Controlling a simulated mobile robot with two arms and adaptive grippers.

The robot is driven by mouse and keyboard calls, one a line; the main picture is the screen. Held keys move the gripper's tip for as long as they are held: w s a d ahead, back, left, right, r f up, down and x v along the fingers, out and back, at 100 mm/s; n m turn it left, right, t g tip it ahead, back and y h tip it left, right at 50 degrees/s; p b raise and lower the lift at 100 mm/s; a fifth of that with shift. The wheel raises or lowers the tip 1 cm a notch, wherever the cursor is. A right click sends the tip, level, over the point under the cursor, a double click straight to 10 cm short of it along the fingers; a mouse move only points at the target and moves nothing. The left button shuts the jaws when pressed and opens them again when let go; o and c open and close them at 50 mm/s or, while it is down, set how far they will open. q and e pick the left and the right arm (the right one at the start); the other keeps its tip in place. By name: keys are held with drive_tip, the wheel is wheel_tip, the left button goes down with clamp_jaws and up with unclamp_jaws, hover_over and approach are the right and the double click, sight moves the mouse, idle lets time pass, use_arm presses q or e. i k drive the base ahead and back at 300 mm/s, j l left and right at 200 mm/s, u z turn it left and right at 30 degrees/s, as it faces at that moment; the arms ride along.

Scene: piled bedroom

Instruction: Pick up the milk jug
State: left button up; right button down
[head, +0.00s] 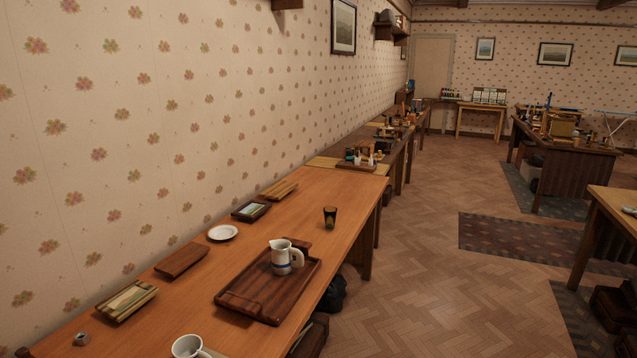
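The milk jug (282,261) is white with a dark band low on its body and a handle on its right side. It stands upright on a dark brown wooden tray (248,304), toward the tray's far end. The tray lies on the long wooden table (340,186) along the left wall. Nothing covers the jug. Neither of my grippers shows in the head view.
A dark glass (329,218) stands behind the jug to its right. A white plate (222,232), a picture frame (251,210) and a brown board (181,260) lie nearer the wall. A white mug (187,347) is at the bottom edge. Floor (430,280) right of the table is open.

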sight(281, 261)
drive_tip(key=i+l+u, duration=0.15)
drive_tip(key=i+u, duration=0.35)
drive_tip(key=i+l+u, duration=0.35)
drive_tip(key=i+u, duration=0.15)
drive_tip(key=i, duration=0.05)
